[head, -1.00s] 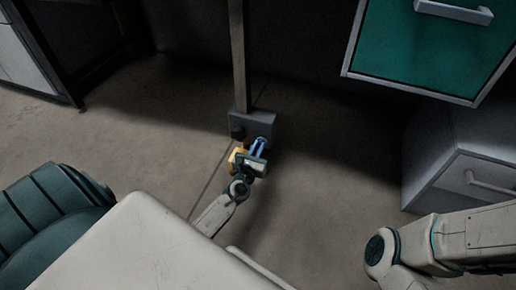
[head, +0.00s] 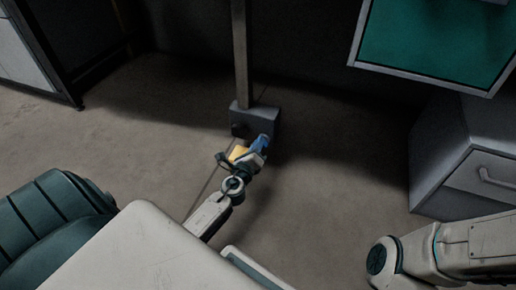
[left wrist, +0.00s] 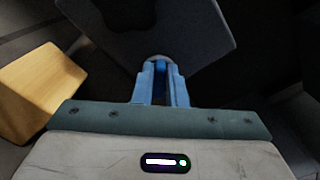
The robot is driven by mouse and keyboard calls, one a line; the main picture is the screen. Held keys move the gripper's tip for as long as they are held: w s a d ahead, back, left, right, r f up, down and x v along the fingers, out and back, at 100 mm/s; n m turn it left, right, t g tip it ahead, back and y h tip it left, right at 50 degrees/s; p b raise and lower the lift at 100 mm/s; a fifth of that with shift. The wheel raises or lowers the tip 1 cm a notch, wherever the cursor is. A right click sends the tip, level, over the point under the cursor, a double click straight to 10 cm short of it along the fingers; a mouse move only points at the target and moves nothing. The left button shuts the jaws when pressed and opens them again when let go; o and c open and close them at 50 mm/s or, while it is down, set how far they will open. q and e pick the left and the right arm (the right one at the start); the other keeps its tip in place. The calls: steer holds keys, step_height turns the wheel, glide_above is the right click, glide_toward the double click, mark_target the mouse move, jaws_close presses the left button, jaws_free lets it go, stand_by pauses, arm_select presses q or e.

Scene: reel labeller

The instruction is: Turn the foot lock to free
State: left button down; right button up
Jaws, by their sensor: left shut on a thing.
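The grey box (head: 264,117) stands on the floor at the foot of a post, with a dark round knob (head: 238,130) on its front left. My left gripper (head: 264,141) reaches down to the right part of its front. In the left wrist view, the blue fingers of my left gripper (left wrist: 160,72) are close together around a small rounded grey piece (left wrist: 158,58), which I take for the handle of the foot lock, against the dark box face (left wrist: 190,25). The fingers hide most of this piece, so its setting cannot be read. My right gripper is out of view.
A yellow wedge-like block (head: 238,153) is beside my left gripper; it also shows in the left wrist view (left wrist: 40,88). The post (head: 241,55) rises from the box. Floor around is clear.

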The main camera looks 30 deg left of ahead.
arm_select(q)
steer(key=shift+a+f+n+b, duration=0.15)
steer(key=shift+n+b, duration=0.6)
steer(key=shift+n, duration=0.65)
steer(key=shift+f+n+b, duration=0.15)
steer(key=shift+n+b, duration=0.55)
steer(key=shift+n, duration=0.7)
steer(key=shift+a+f+n+b, duration=0.15)
steer(key=shift+n+b, duration=0.6)
steer(key=shift+n, duration=0.65)
steer(key=shift+d, duration=0.1)
steer(key=c, duration=1.5)
jaws_free()
steer(key=shift+o, duration=0.2)
steer(key=shift+s, duration=0.15)
steer(key=v, duration=1)
steer(key=shift+s+d, duration=0.2)
steer(key=shift+s, duration=0.05)
steer(key=shift+p, duration=0.3)
